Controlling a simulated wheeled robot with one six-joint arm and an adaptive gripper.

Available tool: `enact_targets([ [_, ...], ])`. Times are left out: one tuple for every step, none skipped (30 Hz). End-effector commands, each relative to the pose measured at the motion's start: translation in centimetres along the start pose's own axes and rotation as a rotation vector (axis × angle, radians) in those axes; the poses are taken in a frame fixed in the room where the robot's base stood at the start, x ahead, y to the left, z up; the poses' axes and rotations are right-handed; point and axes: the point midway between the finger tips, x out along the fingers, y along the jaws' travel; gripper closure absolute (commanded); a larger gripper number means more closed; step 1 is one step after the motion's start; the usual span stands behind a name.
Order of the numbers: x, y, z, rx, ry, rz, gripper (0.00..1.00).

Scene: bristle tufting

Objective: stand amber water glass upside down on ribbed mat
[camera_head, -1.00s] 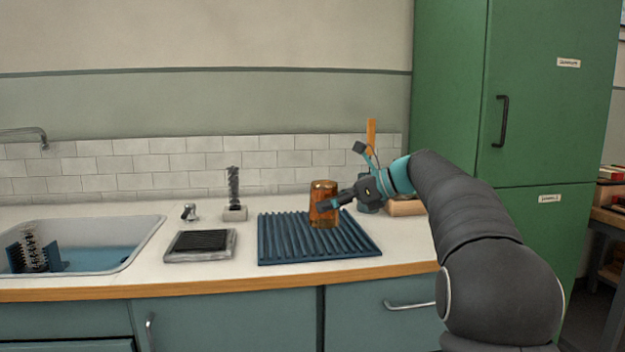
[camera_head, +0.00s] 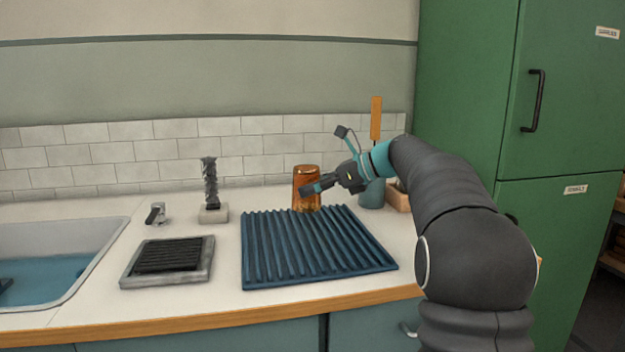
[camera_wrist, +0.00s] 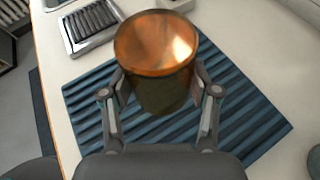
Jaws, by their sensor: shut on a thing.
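The amber water glass (camera_head: 306,176) is held between the fingers of my gripper (camera_head: 318,187) at the back edge of the blue ribbed mat (camera_head: 300,262). In the wrist view the glass (camera_wrist: 156,45) shows a shiny, closed-looking round face towards the camera, so its base seems to be up. The two fingers (camera_wrist: 160,88) press on its sides. It looks close to upright in the head view. Its lower end is hidden in the wrist view, and I cannot tell whether it touches the mat (camera_wrist: 245,120).
A grey tray with a dark brush pad (camera_head: 168,262) and a dark bristle piece on a stand (camera_head: 211,190) are left of the mat. The sink (camera_head: 50,250) is at far left. A teal cup (camera_head: 371,193) and wooden box (camera_head: 399,197) stand behind my arm. Most of the mat is bare.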

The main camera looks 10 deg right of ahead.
Motion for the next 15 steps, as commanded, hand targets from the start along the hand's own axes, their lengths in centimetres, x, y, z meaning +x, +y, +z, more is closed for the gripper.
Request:
enact_targets([
  [0.2,0.0,-0.4,0.001,0.0,0.001,0.91],
  [0.3,0.0,-0.6,0.0,0.0,0.001,0.91],
  [0.4,0.0,-0.9,0.0,0.0,0.001,0.91],
  [0.5,0.0,-1.1,0.001,0.0,0.001,0.91],
  [0.6,0.0,-1.4,0.001,0.0,0.001,0.91],
  [0.8,-0.1,-1.7,0.0,0.0,0.0,0.91],
  [0.9,-0.1,-1.9,0.0,0.0,0.0,0.91],
  [1.0,-0.1,-2.1,0.0,0.0,0.0,0.91],
  [1.1,-0.1,-2.5,0.001,0.0,0.0,0.91],
  [1.2,-0.1,-2.7,0.001,0.0,0.0,0.91],
  [1.3,-0.1,-2.9,0.0,0.0,0.001,0.91],
  [1.5,-0.1,-3.3,0.0,0.0,0.0,0.91],
  [1.6,-0.1,-3.6,0.0,-0.001,0.0,0.91],
  [1.7,-0.1,-3.8,0.0,-0.001,0.0,0.91],
  [1.8,-0.1,-4.1,0.0,-0.001,0.001,0.91],
])
